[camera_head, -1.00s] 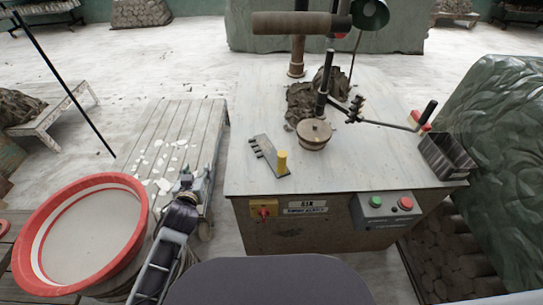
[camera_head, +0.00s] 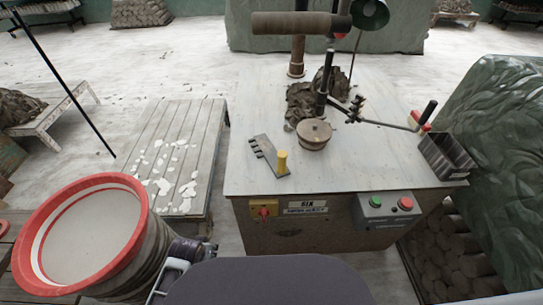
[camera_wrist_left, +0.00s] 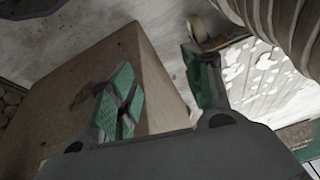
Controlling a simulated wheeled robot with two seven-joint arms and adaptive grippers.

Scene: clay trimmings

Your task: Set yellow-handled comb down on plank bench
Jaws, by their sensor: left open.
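The yellow-handled comb (camera_head: 268,156) lies on the pale top of the machine table (camera_head: 350,171), near its left edge. Its toothed grey plate points left and its yellow handle stands at the right end. The plank bench (camera_head: 190,115), to the left of the table, has white chips on it. My left gripper (camera_head: 208,248) is low in front of the bench, between the red-rimmed tub and the table, mostly hidden by my own body. In the left wrist view its green-padded fingers (camera_wrist_left: 160,70) are apart and empty. My right gripper is not in view.
The red-rimmed tub (camera_head: 142,220) stands close to my left arm. A round wooden disc (camera_head: 314,133), brown clay (camera_head: 301,101) and a dark open box (camera_head: 446,157) are on the table. The comb's left side is clear.

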